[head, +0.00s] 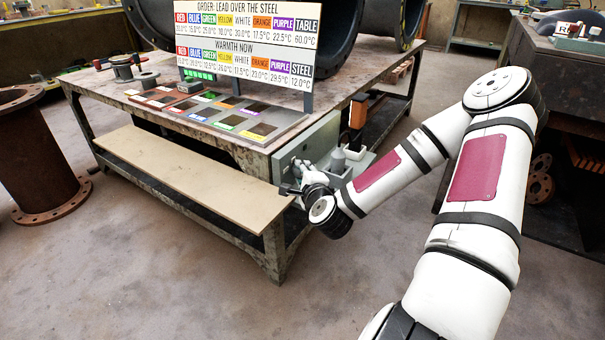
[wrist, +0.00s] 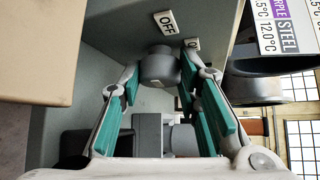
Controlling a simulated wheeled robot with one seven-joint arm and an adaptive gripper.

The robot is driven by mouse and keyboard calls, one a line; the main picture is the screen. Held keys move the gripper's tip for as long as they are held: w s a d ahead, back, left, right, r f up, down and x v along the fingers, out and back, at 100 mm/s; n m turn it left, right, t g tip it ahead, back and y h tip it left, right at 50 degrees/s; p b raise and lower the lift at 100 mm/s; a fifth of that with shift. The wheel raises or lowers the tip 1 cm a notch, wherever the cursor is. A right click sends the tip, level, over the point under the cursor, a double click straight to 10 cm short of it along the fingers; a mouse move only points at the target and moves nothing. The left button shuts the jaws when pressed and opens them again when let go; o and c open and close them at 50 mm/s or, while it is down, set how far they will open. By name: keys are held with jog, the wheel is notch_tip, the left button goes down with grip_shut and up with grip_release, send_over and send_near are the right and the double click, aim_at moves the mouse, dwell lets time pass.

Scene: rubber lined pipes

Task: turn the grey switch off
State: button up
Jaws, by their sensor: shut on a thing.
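The grey switch (wrist: 159,68) is a round knob on a grey-green panel (wrist: 105,45), which also shows on the end of the workbench in the head view (head: 320,139). My gripper (wrist: 160,78) has its teal-padded fingers on either side of the knob and is shut on it. An OFF label (wrist: 166,22) is above the knob in the wrist view. A second label (wrist: 191,43), partly covered by a finger, sits to its right. In the head view my gripper (head: 299,186) is beside the panel, and I cannot make out the knob's setting.
The workbench (head: 290,130) carries coloured tiles (head: 220,110) and a sign board (head: 248,30). A tan shelf (head: 185,170) runs along its front, close to my gripper. Grey fittings (wrist: 165,135) lie below the knob. A rusty flanged pipe (head: 38,150) stands left; floor in front is clear.

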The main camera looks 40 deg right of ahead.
jog(key=shift+d+f+n+t+h, duration=0.1)
jog(key=shift+d+n+t+h, duration=0.05)
jog(key=shift+n+t+h, duration=0.2)
dwell(0.4)
jog(key=o, duration=1.1)
jog(key=shift+o, duration=0.2)
